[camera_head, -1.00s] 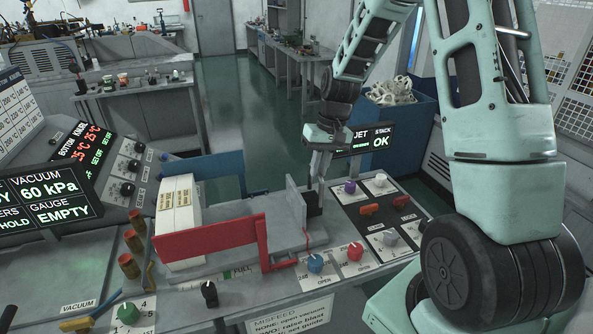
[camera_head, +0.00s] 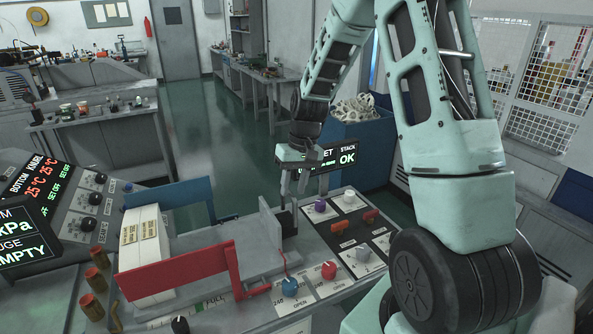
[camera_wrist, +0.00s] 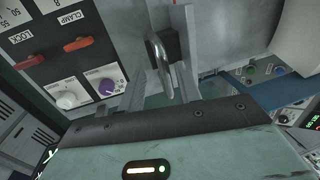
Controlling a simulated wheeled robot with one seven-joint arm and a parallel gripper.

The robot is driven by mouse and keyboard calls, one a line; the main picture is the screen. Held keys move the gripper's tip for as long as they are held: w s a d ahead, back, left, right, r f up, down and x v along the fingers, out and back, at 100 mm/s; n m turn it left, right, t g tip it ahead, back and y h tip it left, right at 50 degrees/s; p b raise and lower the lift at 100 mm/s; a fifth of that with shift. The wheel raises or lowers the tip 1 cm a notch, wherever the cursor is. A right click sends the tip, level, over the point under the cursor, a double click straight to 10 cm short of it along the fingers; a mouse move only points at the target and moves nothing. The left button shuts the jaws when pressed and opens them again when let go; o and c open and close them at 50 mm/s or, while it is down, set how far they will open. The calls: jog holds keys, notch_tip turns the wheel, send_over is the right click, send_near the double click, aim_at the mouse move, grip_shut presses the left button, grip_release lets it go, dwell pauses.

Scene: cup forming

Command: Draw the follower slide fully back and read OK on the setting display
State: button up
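The follower slide's upright grey plate (camera_head: 270,228) stands on the bench rail, right of the white stack of blanks (camera_head: 145,250). A black block (camera_head: 288,222) is at its right side. My gripper (camera_head: 287,203) points down at this block. In the wrist view my fingers (camera_wrist: 163,82) lie either side of a curved metal handle (camera_wrist: 160,62) in front of the black block; I cannot tell whether they press on it. The setting display (camera_head: 346,160) stands behind my gripper. It reads OK under STACK; its left part is partly hidden by my wrist.
A red bar (camera_head: 175,270) and a blue bar (camera_head: 170,193) flank the stack. The gauge screen (camera_head: 25,247) at left reads EMPTY.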

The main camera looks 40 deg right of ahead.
jog(key=s+d+r+b, duration=0.1)
jog(key=d+r+b, duration=0.2)
jog(key=r, duration=1.4)
jog(key=shift+d, duration=0.1)
